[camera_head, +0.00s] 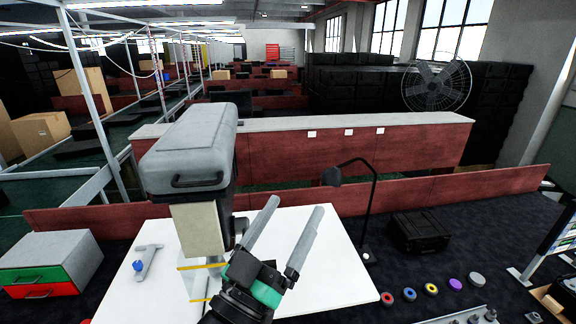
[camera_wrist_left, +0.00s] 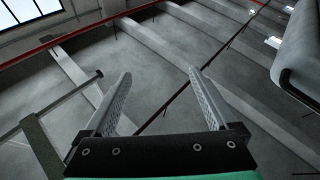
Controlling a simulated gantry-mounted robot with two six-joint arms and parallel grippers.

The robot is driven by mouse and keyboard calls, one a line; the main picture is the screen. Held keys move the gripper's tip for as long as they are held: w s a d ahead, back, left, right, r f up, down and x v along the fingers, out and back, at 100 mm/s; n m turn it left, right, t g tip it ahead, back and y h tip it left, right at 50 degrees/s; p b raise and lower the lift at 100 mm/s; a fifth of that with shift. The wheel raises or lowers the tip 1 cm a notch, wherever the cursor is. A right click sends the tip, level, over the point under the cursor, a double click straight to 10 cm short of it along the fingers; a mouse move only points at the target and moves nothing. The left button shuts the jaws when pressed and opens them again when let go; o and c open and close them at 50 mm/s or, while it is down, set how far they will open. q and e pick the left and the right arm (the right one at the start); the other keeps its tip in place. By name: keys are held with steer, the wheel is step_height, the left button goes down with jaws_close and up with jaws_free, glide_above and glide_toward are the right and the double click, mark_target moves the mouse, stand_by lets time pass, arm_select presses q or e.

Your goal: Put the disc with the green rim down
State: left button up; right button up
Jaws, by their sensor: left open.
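My left gripper (camera_head: 297,205) is raised over the white table (camera_head: 335,285), with its two fingers apart and nothing between them. In the left wrist view the open fingers (camera_wrist_left: 160,73) point up toward the ceiling, and the gap is empty. I cannot make out a disc with a green rim in either view. A row of small discs lies at the right: red (camera_head: 387,299), blue (camera_head: 409,294), yellow (camera_head: 431,288), purple (camera_head: 455,284) and grey (camera_head: 477,279). The green band near my gripper is part of the gripper. My right gripper is not in view.
A large grey-topped machine (camera_head: 185,150) stands close left of my gripper. A black lamp (camera_head: 371,205) rises behind the table. A blue-and-grey tool (camera_head: 146,262) lies at the table's left. A drawer box (camera_head: 48,265) stands far left. The table's right part is clear.

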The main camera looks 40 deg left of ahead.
arm_select(q)
steer(key=s+d+r+m+t+h+p, duration=0.2)
steer(key=r+p, duration=0.2)
steer(key=r, duration=0.7)
steer(key=s+d+r+m+t+h+p, duration=0.1)
steer(key=s+d+r+m+h+p, duration=0.3)
steer(key=r, duration=0.7)
steer(key=s+r+n+t+p, duration=0.15)
steer(key=r+p, duration=0.35)
steer(key=r, duration=0.5)
step_height(320, 180, down, 21)
steer(key=b, duration=2.1)
steer(key=shift+w+d+f+m, duration=0.15)
steer(key=shift+d+f+m, duration=0.05)
steer(key=shift+m, duration=0.25)
steer(key=shift+t+b, duration=0.25)
steer(key=shift+b, duration=0.05)
